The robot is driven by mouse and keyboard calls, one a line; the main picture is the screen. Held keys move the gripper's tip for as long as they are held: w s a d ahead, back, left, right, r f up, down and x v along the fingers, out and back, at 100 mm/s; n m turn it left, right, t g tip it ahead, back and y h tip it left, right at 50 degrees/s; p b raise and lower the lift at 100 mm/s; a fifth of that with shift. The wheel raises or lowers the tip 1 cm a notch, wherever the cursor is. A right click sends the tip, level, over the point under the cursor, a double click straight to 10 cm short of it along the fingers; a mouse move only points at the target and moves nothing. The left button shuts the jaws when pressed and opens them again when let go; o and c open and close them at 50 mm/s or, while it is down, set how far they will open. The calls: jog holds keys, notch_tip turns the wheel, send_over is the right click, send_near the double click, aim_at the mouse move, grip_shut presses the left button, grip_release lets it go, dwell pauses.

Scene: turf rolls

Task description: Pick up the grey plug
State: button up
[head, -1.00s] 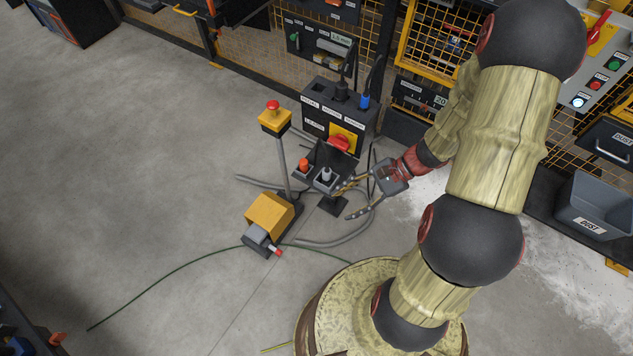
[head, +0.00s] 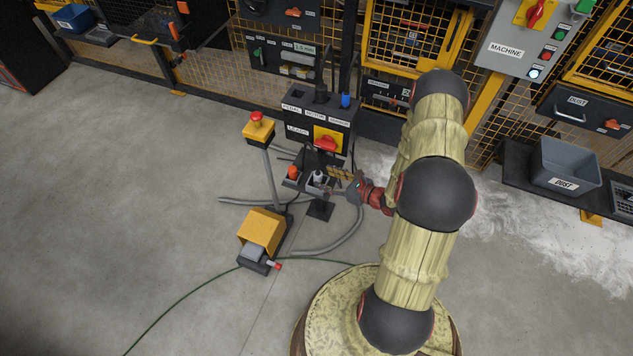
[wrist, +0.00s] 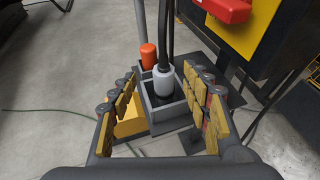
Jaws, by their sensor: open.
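The grey plug (wrist: 163,80) stands upright in a grey square holder (wrist: 166,120), with a dark cable rising from its top. In the head view the plug (head: 318,177) is small, on the small stand in front of the dark socket box. My gripper (wrist: 160,112) is open. Its yellow-padded fingers lie to the left and right of the plug and holder, with gaps on both sides, and I see no contact. In the head view my gripper (head: 338,182) is just right of the plug, and its fingertips are hard to make out.
An orange plug (wrist: 148,56) stands just left of the grey one. The labelled socket box (head: 320,118) with a red switch (head: 326,144) is close behind. A yellow emergency-stop post (head: 258,130) and yellow pedal (head: 262,230) stand left. Open floor lies farther left.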

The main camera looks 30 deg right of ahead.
aim_at(318, 173)
jog(key=x, duration=0.2)
jog(key=b+x, duration=0.1)
jog(key=x, duration=0.1)
jog(key=b+x, duration=0.1)
jog(key=x, duration=0.1)
jog(key=shift+d+f, duration=0.35)
jog(key=shift+s, duration=0.1)
jog(key=shift+c, duration=1.2)
grip_shut()
